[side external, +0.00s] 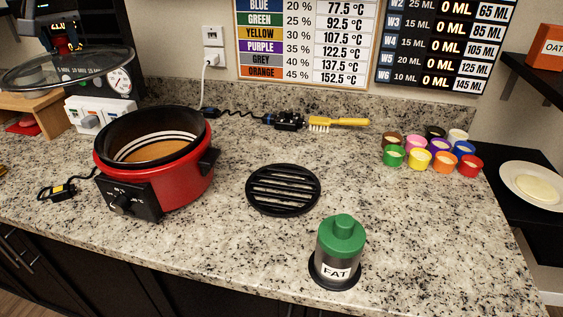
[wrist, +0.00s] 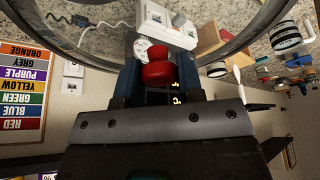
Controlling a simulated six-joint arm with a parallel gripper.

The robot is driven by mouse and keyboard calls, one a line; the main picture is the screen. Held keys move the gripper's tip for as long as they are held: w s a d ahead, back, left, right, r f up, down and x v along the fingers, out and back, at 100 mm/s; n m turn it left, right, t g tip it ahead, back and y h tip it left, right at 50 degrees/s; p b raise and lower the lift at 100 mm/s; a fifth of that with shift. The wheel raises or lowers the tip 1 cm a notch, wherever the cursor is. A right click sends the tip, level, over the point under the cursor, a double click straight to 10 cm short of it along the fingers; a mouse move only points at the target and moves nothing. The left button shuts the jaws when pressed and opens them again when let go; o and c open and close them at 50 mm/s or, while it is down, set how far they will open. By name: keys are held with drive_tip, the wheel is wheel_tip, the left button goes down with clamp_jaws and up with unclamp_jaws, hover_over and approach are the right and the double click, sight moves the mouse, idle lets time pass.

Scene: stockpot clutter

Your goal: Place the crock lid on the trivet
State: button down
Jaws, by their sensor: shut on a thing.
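The crock lid (side external: 40,77) is a clear glass disc with a dark rim, held in the air at the far left, above the back left of the counter. My gripper (wrist: 158,78) is shut on its red knob (wrist: 157,66), which sits between the fingers in the wrist view. The lid's rim also curves across the top of the wrist view (wrist: 243,40). The black round slatted trivet (side external: 283,190) lies flat and bare mid-counter, well to the right of the lid. The red crock (side external: 185,184) stands uncovered between them, with brownish contents.
A green-topped FAT canister (side external: 340,252) stands in front of the trivet. Several coloured cups (side external: 432,155) are at the right. A yellow brush (side external: 340,122) lies behind the trivet. Counter around the trivet is clear.

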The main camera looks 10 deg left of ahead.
drive_tip(key=s+d, duration=0.1)
drive_tip(key=d, duration=0.3)
drive_tip(key=s+d+m, duration=0.1)
drive_tip(key=d, duration=0.3)
drive_tip(key=s+d+m, duration=0.1)
drive_tip(key=d, duration=0.3)
drive_tip(key=shift+d+r+t+h, duration=0.15)
drive_tip(key=shift+d+t+h, duration=0.15)
drive_tip(key=shift+h, duration=0.1)
drive_tip(key=s+d+m+h, duration=0.2)
drive_tip(key=s+d+m, duration=0.5)
drive_tip(key=s+d, duration=1.75)
hover_over(268, 192)
drive_tip(key=shift+t, duration=0.3)
wheel_tip(268, 192, down, 26)
drive_tip(key=shift+s, duration=0.1)
drive_tip(key=shift+f, duration=1.7)
drive_tip(key=shift+f, duration=0.15)
